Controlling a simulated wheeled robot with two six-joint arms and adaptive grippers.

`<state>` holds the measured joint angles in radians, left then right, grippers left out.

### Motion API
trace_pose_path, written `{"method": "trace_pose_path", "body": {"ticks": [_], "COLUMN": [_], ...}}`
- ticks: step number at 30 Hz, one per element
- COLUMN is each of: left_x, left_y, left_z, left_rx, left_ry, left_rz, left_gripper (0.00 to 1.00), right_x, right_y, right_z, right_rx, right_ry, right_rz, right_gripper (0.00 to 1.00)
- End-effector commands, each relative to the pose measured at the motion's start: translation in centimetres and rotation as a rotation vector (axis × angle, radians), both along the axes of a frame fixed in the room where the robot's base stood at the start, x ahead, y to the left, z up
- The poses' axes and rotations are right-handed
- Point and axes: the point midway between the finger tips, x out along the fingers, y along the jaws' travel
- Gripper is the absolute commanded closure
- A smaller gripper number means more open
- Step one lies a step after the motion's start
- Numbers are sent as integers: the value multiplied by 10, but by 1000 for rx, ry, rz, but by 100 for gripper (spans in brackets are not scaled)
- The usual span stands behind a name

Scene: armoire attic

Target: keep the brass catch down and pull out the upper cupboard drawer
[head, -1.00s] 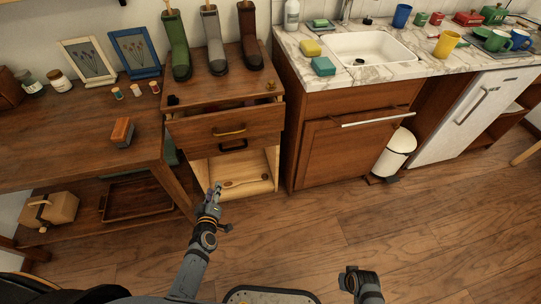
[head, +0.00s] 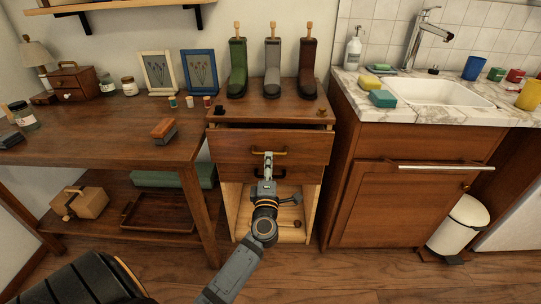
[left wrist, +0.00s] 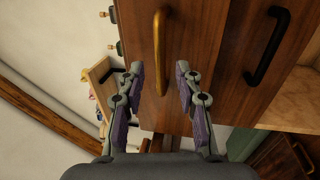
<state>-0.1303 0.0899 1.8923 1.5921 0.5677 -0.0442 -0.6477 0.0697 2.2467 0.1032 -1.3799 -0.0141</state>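The cupboard (head: 218,140) stands in the middle of the head view. Its upper drawer (head: 310,150) has a brass handle (head: 285,152); a dark gap shows above the drawer front. A small brass piece (head: 321,112), which looks like the catch, sits at the right front of the cupboard top; I cannot tell if it is down. My left gripper (head: 268,158) is at the brass handle. In the left wrist view the open fingers (left wrist: 159,72) lie on either side of the brass handle (left wrist: 160,40), with visible space between. My right gripper is out of view.
A black handle (head: 269,173) sits below the brass one, above an open compartment. Several boots stand on the cupboard top, including a green one (head: 238,70). A wooden table (head: 100,148) adjoins on the left, the sink unit (head: 400,210) on the right.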

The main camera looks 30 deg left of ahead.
Motion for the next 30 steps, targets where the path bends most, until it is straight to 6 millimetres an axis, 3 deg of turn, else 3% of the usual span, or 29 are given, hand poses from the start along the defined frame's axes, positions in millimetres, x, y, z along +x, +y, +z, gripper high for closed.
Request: {"method": "trace_pose_path", "body": {"ticks": [7,17,25,30], "left_x": [32,37,37,37], "left_y": [20,23,23,23], "left_z": [7,8,8,7], "left_rx": [1,0,0,0], "left_ry": [-1,1,1,1], "left_rz": [0,0,0,0], "left_gripper": [66,66,100,100], "right_x": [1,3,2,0], "right_y": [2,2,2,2], "right_z": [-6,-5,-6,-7], "right_rx": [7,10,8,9], "right_ry": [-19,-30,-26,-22], "right_rz": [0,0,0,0], "right_gripper": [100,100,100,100]}}
